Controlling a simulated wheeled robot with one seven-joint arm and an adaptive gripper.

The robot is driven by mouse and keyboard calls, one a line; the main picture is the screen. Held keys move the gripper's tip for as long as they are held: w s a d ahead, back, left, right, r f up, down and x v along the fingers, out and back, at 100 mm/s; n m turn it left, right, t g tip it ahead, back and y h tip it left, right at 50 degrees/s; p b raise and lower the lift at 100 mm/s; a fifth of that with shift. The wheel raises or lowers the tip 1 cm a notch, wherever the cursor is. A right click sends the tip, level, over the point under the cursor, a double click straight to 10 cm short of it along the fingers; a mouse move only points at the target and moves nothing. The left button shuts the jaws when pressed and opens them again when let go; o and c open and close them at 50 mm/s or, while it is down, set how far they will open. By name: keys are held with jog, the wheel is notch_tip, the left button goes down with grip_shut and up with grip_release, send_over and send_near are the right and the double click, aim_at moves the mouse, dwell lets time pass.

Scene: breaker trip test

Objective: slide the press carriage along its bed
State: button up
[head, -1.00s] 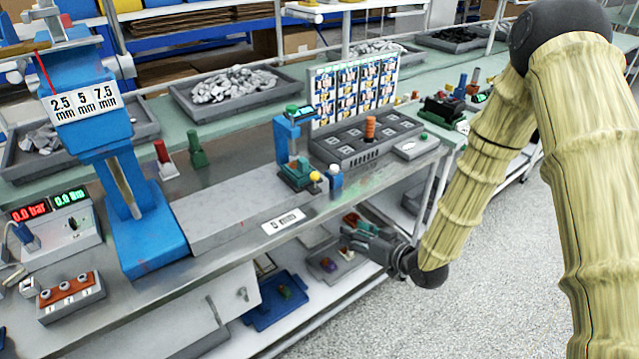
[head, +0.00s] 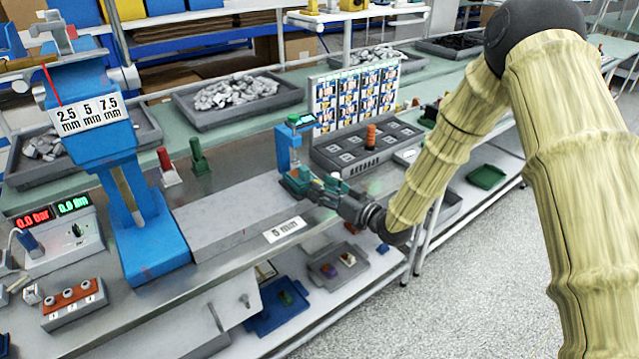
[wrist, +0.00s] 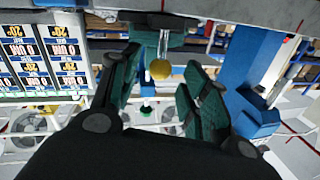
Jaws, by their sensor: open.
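The small blue press (head: 288,148) stands at the far end of a long grey bed (head: 225,207) on the bench. Its dark green carriage (head: 294,184) sits low at the front and is partly hidden by my gripper. My gripper (head: 326,187) is open at the carriage's right side. In the wrist view, the yellow ball knob (wrist: 160,70) hangs on a metal stem from a dark green block (wrist: 160,40) and appears between my two spread fingers. The fingers look apart from the knob; I cannot tell how deep it lies between them.
A grey socketed tray (head: 365,146) with an orange stack stands right of the press, before a card panel (head: 355,97). A tall blue stand (head: 140,225) with a mm scale is at left. Lower-shelf trays (head: 338,268) lie under the bench edge. Open floor is at right.

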jog(key=shift+x, duration=0.9)
